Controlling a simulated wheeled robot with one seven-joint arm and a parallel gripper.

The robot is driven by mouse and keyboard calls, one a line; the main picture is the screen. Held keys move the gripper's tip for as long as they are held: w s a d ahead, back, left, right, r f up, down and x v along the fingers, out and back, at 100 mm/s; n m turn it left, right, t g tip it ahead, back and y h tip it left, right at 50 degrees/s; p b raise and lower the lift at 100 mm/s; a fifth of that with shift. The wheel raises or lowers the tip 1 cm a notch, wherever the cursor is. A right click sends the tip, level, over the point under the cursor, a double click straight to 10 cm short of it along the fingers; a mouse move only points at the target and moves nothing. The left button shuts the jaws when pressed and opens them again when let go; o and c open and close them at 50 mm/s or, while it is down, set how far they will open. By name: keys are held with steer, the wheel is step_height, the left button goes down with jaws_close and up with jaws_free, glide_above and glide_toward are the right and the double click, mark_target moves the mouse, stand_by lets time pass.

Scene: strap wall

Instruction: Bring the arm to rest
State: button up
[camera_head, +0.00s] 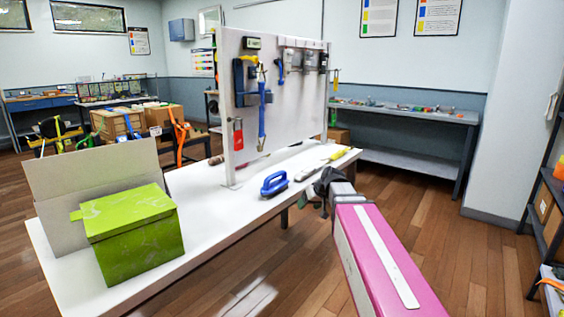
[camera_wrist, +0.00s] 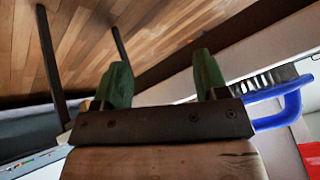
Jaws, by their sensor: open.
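My arm, with a pink link, reaches in from the lower right of the head view. My gripper (camera_head: 322,192) is beside the front edge of the white table (camera_head: 215,215), close to a blue-handled brush (camera_head: 274,184). In the wrist view my gripper (camera_wrist: 160,85) shows two green fingers spread apart, with nothing between them. The wooden floor shows beyond the fingers. The blue brush handle (camera_wrist: 285,105) is to the right of the fingers, apart from them.
A green metal box (camera_head: 135,235) stands on the table's left part before a grey panel. A white upright board (camera_head: 285,105) holds hanging tools and straps. A yellow-handled tool (camera_head: 338,155) lies near the table's far end. Open floor (camera_head: 480,245) lies to the right.

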steer(key=s+d+f+m+g+h, duration=0.2)
steer(key=s+d+f, duration=0.2)
steer(key=s+f, duration=0.5)
steer(key=s+d+f+m+g+h, duration=0.2)
steer(key=s+d+f+h, duration=0.1)
steer(key=s+f, duration=0.6)
step_height(320, 180, down, 2)
steer(key=shift+s+d+f+g, duration=0.1)
steer(key=shift+s+d+g, duration=0.15)
steer(key=shift+d+g, duration=0.25)
steer(key=shift+d, duration=0.1)
